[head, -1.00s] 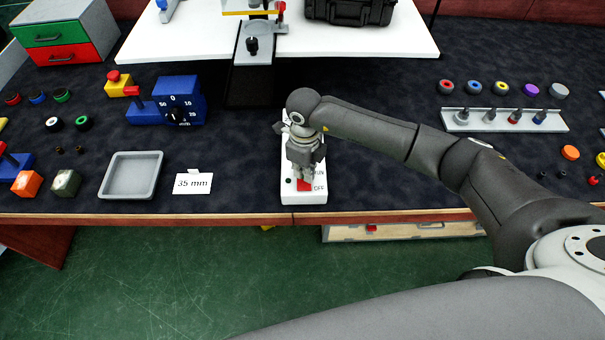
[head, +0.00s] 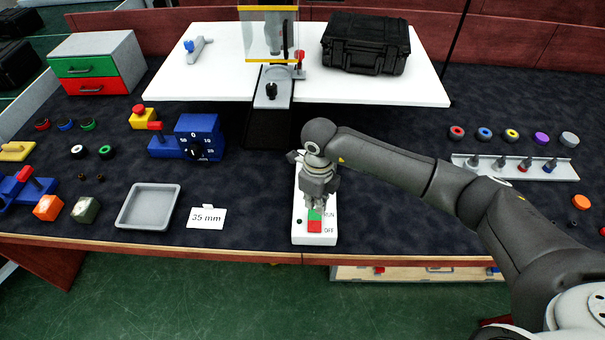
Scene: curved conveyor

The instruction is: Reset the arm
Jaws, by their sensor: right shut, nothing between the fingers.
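My right arm reaches in from the right over the dark bench. Its gripper (head: 316,205) is shut and empty, pointing down at the white switch box (head: 315,238) near the bench's front edge. The fingertips are at or just above the green RUN button (head: 315,214); I cannot tell whether they touch. The red OFF button (head: 314,226) shows clear in front of it. My left gripper is not in view.
A grey tray (head: 121,219) and a "35 mm" card (head: 206,217) lie left of the switch box. A blue dial block (head: 198,138) stands behind them. The machine's white table (head: 205,80) holds a black case (head: 365,43). A rack of small tools (head: 470,169) lies right.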

